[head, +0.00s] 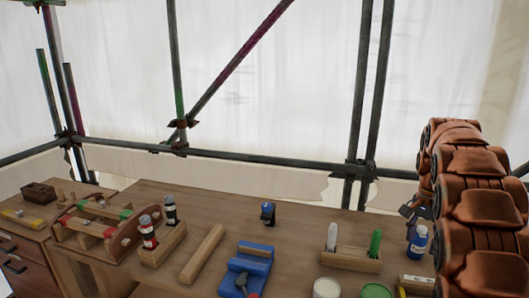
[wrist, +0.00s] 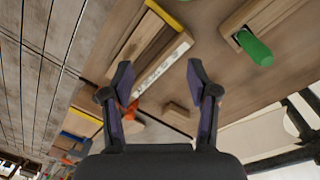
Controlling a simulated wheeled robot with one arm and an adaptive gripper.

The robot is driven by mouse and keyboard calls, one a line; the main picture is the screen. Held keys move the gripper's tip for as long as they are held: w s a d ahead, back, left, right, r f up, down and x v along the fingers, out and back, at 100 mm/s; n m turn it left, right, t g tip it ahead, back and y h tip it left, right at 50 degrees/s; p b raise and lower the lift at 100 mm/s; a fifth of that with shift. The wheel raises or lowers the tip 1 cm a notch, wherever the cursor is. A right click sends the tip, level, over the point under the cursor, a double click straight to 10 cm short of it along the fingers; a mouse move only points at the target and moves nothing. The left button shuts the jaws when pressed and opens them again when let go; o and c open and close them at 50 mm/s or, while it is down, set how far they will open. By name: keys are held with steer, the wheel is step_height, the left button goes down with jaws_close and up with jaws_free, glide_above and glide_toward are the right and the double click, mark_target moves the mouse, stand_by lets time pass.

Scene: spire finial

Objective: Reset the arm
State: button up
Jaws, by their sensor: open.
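My gripper (wrist: 159,76) is open in the wrist view, with its two dark fingers spread and nothing between the tips. It hangs above the bench, and the wrist picture is tilted. Behind the fingers lie a wooden piece with a white marked edge (wrist: 163,66) and a small wooden block (wrist: 179,114). In the head view, a dark shape (head: 416,209) at the right may be part of my gripper, partly hidden behind a large copper-brown segmented form (head: 482,205).
The wooden bench (head: 205,205) holds a tool caddy (head: 115,245), bottles (head: 148,232), a blue tool (head: 240,280), a holder with a green-handled item (head: 375,245), a blue-white bottle (head: 418,243) and open tins (head: 326,288). Scaffold poles (head: 365,110) stand behind. Bare wood shows mid-bench.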

steer(key=s+a+r+n, duration=0.2)
steer(key=s+a+n, duration=0.4)
steer(key=s+a, duration=1.05)
steer(key=s+a+f+n, duration=0.3)
steer(key=s+a, duration=0.2)
steer(key=s, duration=0.4)
steer(key=s+a+f+n, duration=0.3)
steer(key=s+a, duration=0.3)
steer(key=s, duration=0.3)
steer(key=shift+f+n+g, duration=0.35)
steer(key=shift+n+g, duration=0.05)
steer(key=shift+n, duration=0.4)
steer(key=shift+s, duration=0.1)
steer(key=shift+c, duration=0.4)
